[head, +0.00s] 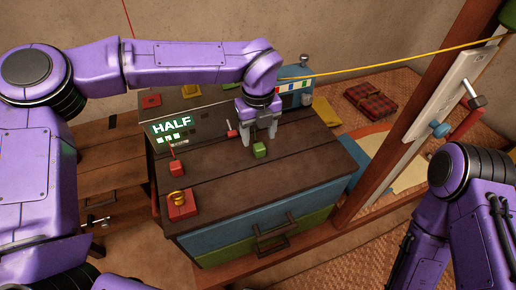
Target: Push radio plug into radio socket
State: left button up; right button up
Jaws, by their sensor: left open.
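My left gripper (259,138) points down over the wooden cabinet top. Its two pale fingers are apart and nothing shows held between them. A small green block (260,150) is on the top just in front of the fingers; I cannot tell whether they touch it. A small red piece with a pale stem (231,133) is just left of the fingers. Another red piece (177,168) is farther left. I cannot tell which piece is the radio plug, or where the radio socket is. My right arm shows at the right edge, but its gripper is out of view.
A lit panel reading HALF (172,127) stands at the top's left. A red block with a yellow coil (181,204) is near the front left corner. A blue box (299,86) is behind my gripper. A wooden post (393,140) stands right. The front right top is clear.

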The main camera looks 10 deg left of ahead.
aim_at(260, 146)
pick_arm(q)
notch_tip(260, 146, down, 5)
jog(key=shift+s+d+p, duration=0.1)
jog(key=shift+d+p, duration=0.05)
jog(key=shift+p, duration=0.7)
jog(key=shift+f, duration=0.2)
jog(key=c, duration=1)
